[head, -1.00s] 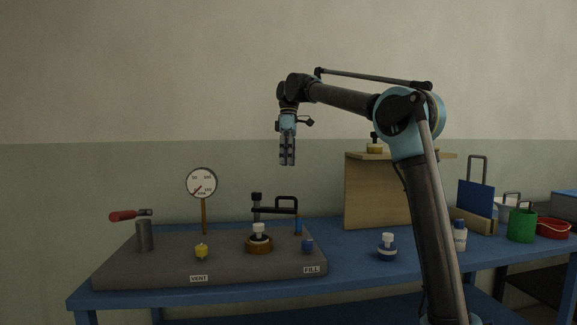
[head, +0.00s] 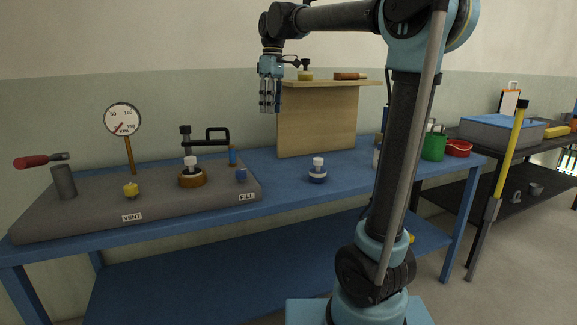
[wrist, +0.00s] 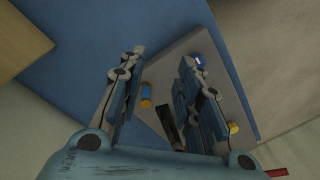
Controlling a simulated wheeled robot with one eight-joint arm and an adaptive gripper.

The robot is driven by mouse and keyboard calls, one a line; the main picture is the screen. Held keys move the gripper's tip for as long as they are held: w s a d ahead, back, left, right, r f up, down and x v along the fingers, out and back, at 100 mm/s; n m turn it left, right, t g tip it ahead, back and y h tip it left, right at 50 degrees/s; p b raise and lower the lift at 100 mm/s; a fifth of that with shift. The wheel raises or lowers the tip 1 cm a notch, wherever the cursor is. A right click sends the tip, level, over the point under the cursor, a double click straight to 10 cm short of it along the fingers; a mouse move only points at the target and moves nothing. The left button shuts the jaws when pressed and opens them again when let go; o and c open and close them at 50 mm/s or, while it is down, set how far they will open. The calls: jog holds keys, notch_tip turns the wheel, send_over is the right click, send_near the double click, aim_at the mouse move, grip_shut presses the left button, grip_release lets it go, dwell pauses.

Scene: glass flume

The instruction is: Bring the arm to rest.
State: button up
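My gripper (head: 268,108) hangs fingers-down in the air above the blue bench (head: 285,165), between the grey panel (head: 90,210) and the wooden stand (head: 320,125). In the wrist view my gripper's two fingers (wrist: 158,90) are apart, with nothing held between them. Beyond and below them lie the grey panel and the blue bench top. My arm is bent at the elbow, with its forearm reaching left.
The panel carries a dial gauge (head: 123,119), a red-handled lever (head: 40,161), a black clamp (head: 205,137) and a yellow knob (head: 130,190). A blue-and-white stopper (head: 317,171) stands on the bench. A green cup (head: 434,147) and a second table are at the right.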

jog(key=s+d+f+m+t, duration=0.1)
jog(key=s+d+f+m, duration=0.2)
jog(key=s+d+f, duration=0.4)
jog(key=s+d+f+m+t, duration=0.1)
jog(key=s+d+f+m, duration=0.35)
jog(key=d+f, duration=0.4)
jog(key=s+d+f+m, duration=0.1)
jog(key=s+d+f, duration=0.2)
jog(key=f, duration=0.3)
jog(key=s+d+f+m, duration=0.2)
jog(key=s+d+f, duration=0.1)
jog(key=s+f, duration=0.3)
jog(key=s+d+f+m+t, duration=0.1)
jog(key=s+d+f+m, duration=0.1)
jog(key=s+f, duration=0.3)
notch_tip(320, 180, down, 2)
jog(key=shift+d+f, duration=0.1)
jog(key=shift+d, duration=0.7)
jog(key=shift+w, duration=0.1)
jog(key=shift+w+f, duration=0.2)
jog(key=shift+w, duration=0.25)
jog(key=shift+a, duration=0.1)
